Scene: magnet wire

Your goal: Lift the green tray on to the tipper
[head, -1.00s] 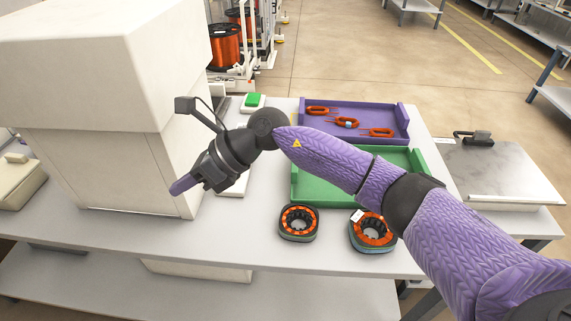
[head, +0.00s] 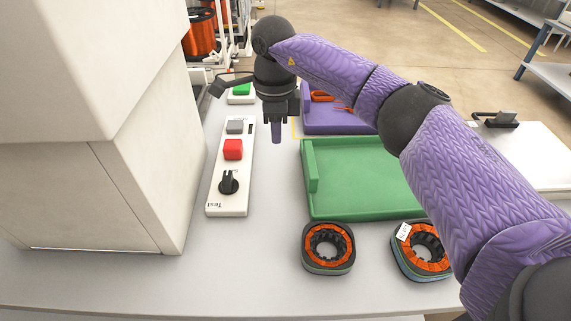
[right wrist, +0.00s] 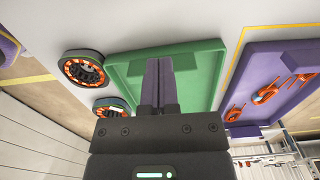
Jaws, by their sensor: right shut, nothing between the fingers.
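The green tray (head: 350,178) lies on the table, flat and empty, with my right forearm covering its right part. It also shows in the right wrist view (right wrist: 203,66), partly behind my fingers. My right gripper (head: 277,138) points down, shut and empty, left of the green tray's far left corner and apart from it in the head view. Its purple fingers show shut in the right wrist view (right wrist: 158,80). I cannot tell for sure which thing is the tipper. My left gripper is not in view.
A purple tray (head: 340,125) with orange coils lies behind the green one. Two ring-shaped stators (head: 327,247) (head: 422,250) sit in front. A control panel (head: 231,200) and a big beige machine (head: 95,190) stand left. A pale plate (head: 545,150) with a black handle is at right.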

